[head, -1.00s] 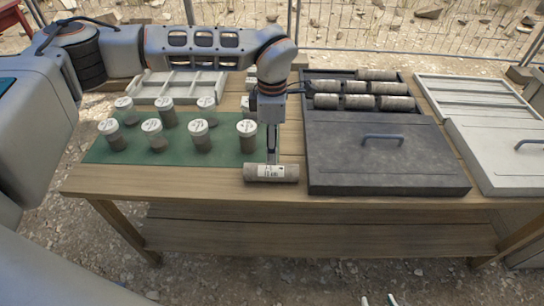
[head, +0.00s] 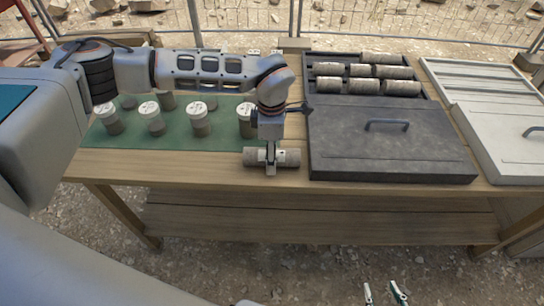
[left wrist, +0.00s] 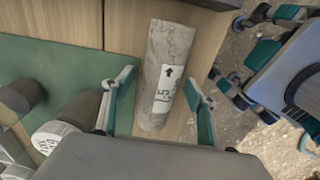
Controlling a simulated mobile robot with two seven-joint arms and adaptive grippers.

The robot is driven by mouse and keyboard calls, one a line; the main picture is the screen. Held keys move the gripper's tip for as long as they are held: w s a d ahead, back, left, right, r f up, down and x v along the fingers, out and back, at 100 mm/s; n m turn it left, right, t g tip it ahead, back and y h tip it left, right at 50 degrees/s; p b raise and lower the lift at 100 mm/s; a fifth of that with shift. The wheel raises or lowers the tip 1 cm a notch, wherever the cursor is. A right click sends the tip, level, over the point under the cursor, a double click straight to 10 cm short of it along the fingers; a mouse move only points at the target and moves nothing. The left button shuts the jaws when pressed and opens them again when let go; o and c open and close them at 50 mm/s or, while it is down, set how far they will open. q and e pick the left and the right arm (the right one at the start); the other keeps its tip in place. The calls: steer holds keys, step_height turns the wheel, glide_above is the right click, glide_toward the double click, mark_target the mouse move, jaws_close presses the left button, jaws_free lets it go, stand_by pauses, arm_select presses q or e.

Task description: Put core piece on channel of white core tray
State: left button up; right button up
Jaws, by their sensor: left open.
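The core piece (head: 290,157) is a grey-brown cylinder with a white label. It lies on its side near the table's front edge. My left gripper (head: 271,170) points down over its middle. In the left wrist view, the core piece (left wrist: 167,70) lies between the open, parted fingers of my left gripper (left wrist: 160,105). Contact cannot be told. The white core tray (head: 470,88) is at the right end of the table. Its channels show at the back, and a white lid with a handle covers its front. My right gripper (head: 384,293) is open and empty at the bottom edge.
A dark tray (head: 390,140) with a handled lid stands between the core piece and the white tray. Several cores (head: 372,87) lie in its open rear part. Several lidded jars (head: 198,122) stand on a green mat (head: 165,141) at left.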

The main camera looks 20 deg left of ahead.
arm_select(q)
jaws_close()
steer(key=shift+r, duration=0.15)
